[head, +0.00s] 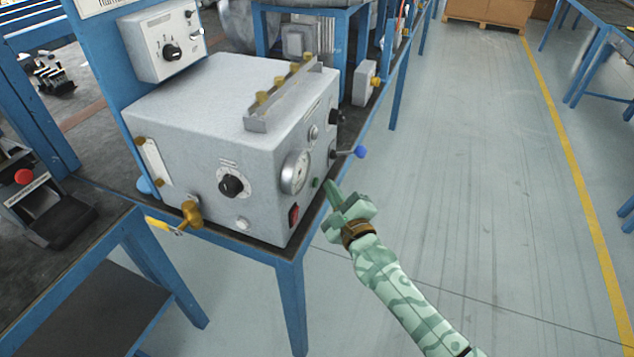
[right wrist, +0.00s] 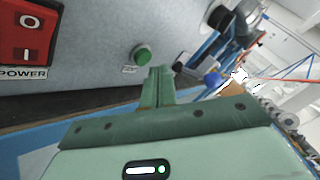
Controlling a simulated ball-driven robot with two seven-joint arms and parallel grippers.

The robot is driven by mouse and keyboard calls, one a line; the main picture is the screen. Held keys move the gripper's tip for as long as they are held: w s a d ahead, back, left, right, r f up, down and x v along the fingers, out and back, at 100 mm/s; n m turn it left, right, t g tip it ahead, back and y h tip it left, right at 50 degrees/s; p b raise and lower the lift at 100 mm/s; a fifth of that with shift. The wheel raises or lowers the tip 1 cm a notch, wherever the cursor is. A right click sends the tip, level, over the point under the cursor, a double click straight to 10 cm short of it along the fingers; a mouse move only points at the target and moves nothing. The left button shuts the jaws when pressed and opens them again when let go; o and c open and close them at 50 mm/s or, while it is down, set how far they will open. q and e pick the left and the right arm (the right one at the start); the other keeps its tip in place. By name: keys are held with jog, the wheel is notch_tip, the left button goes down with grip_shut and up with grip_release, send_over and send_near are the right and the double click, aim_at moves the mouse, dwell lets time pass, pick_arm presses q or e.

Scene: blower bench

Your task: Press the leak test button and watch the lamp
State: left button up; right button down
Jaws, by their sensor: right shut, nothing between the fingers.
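The grey test box (head: 205,150) stands on a blue-framed bench. A green button (head: 316,183) sits low on its right-hand face, beside the round gauge (head: 295,172). In the right wrist view the green button (right wrist: 141,55) stands out from the panel, with a small label under it too small to read. My right gripper (head: 330,186) is shut and empty, its fingertips close to the green button. In the right wrist view the fingertips (right wrist: 159,72) are just below and right of the button, with a small gap. I cannot tell which fitting is the lamp. My left gripper is out of view.
A red power switch (head: 293,215) sits below the gauge; it also shows in the right wrist view (right wrist: 28,38). A blue-ended lever (head: 360,152) and a black knob (head: 336,117) project near my right gripper. The floor to the right is clear.

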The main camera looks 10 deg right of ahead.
jog(key=shift+a, duration=0.15)
dwell(0.6)
jog(key=shift+w+a, duration=0.2)
jog(key=shift+a, duration=0.05)
jog(key=shift+w+a, duration=0.2)
jog(key=shift+a, duration=0.05)
dwell(0.8)
jog(key=shift+s+d, duration=0.45)
jog(key=shift+d, duration=0.15)
jog(key=shift+s+d, duration=0.7)
jog(key=shift+d, duration=0.35)
jog(key=shift+s+d, duration=0.7)
jog(key=shift+d, duration=0.35)
